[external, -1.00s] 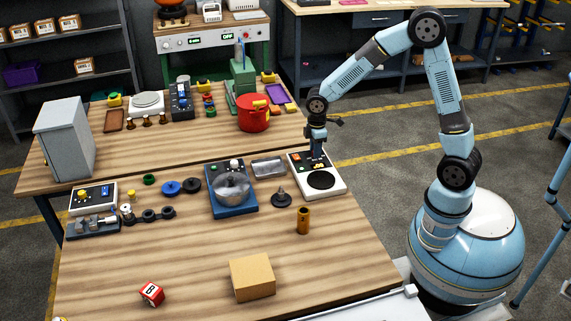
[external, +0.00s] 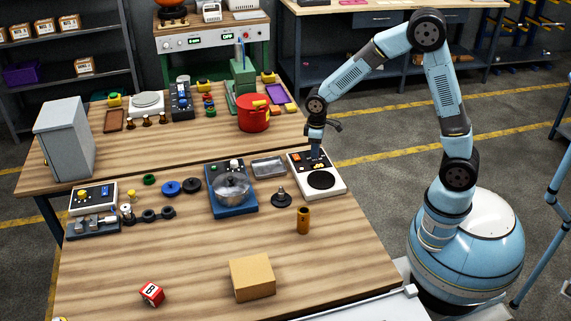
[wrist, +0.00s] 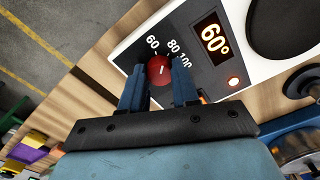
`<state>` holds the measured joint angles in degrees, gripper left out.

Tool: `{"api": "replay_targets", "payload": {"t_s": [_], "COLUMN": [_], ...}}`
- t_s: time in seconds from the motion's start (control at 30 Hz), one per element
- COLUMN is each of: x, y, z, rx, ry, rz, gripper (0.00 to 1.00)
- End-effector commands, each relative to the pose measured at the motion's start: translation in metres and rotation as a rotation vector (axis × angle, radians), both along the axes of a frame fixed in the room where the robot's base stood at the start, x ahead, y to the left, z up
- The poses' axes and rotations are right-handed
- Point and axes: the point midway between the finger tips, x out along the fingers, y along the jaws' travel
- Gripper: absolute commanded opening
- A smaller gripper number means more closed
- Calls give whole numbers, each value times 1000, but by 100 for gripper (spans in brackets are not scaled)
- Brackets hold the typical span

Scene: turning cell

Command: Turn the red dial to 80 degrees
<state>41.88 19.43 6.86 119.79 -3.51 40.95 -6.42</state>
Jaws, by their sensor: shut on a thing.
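The red dial (wrist: 160,70) sits on a white hotplate device with a dark panel (wrist: 285,75), between the printed marks 60, 80 and 100. A white line on its top points up and right, toward the 80 and 100 side of the scale. The display (wrist: 214,38) reads 60°. My gripper (wrist: 160,80) is shut on the dial, one blue finger on each side. In the external view my gripper (external: 316,158) is over the back of the hotplate (external: 332,190); the dial is too small to make out there.
A brown cylinder (external: 303,220) stands in front.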

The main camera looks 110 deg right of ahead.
Motion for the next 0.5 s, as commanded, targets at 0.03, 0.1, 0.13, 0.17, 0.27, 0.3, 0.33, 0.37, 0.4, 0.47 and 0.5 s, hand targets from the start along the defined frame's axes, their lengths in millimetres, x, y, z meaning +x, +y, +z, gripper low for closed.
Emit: {"api": "replay_targets", "payload": {"t_s": [0.03,0.1,0.13,0.17,0.27,0.3,0.33,0.37,0.4,0.47,0.5], "x": [1,1,1,1,1,1,1,1,0,1,1], "y": [1,1,0,1,0,1,1,0,0,0,0], "z": [0,0,0,0,0,0,0,0,0,0,0], "rx": [-1,0,-1,-1,-1,-1,-1,-1,-1,-1,-1], "ry": [0,-1,-1,0,-1,-1,-1,-1,-1,-1,-1], "rz": [-34,-87,-109,-129,-191,-211,-226,-241,-256,-278,-288], "gripper": [0,0,0,0,0,0,0,0,0,0,0]}}
